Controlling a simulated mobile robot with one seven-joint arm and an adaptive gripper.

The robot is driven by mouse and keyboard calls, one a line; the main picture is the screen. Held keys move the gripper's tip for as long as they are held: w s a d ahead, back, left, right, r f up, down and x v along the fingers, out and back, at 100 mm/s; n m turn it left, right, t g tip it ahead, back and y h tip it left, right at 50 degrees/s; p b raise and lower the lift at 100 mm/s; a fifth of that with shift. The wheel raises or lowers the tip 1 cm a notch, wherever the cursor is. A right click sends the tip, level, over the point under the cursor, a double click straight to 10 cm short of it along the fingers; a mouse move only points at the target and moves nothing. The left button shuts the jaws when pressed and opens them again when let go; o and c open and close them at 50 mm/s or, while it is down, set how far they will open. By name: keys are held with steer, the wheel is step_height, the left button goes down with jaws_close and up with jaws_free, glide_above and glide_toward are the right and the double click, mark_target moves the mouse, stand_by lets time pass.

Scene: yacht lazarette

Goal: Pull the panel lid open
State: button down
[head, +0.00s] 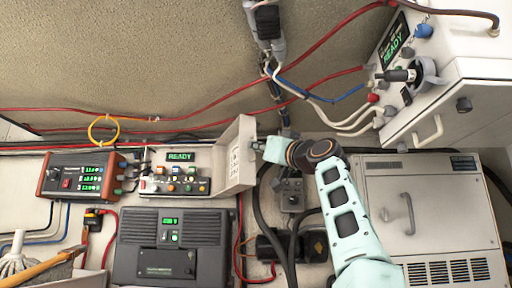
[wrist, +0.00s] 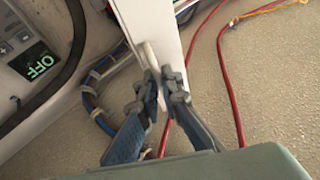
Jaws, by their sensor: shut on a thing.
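The control panel (head: 176,185) with a green READY display and several coloured buttons lies left of centre in the head view. Its cream lid (head: 237,160) stands swung up at the panel's right end, so the buttons are uncovered. My gripper (head: 256,146) is at the lid's outer right face, near its top. In the wrist view the lid shows as a white strip (wrist: 148,18) with a small pale handle (wrist: 149,52). The fingertips (wrist: 163,76) are closed at this handle; their exact contact is partly hidden.
An orange-ended meter box (head: 80,175) and a dark grey unit (head: 170,245) stand beside the panel. A white READY cabinet (head: 450,85) and a grey metal box (head: 430,200) are on the right. Red hoses (head: 300,85) and cables run behind the lid.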

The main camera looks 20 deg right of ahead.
steer(key=shift+w+d+f, duration=0.15)
steer(key=shift+w+f, duration=0.1)
steer(key=shift+f, duration=0.25)
steer(key=c, duration=2.4)
jaws_free()
steer(key=shift+s+d+r, duration=0.1)
steer(key=shift+d, duration=0.05)
steer(key=v, duration=1.2)
steer(key=shift+r, duration=0.2)
steer(key=shift+s, duration=0.15)
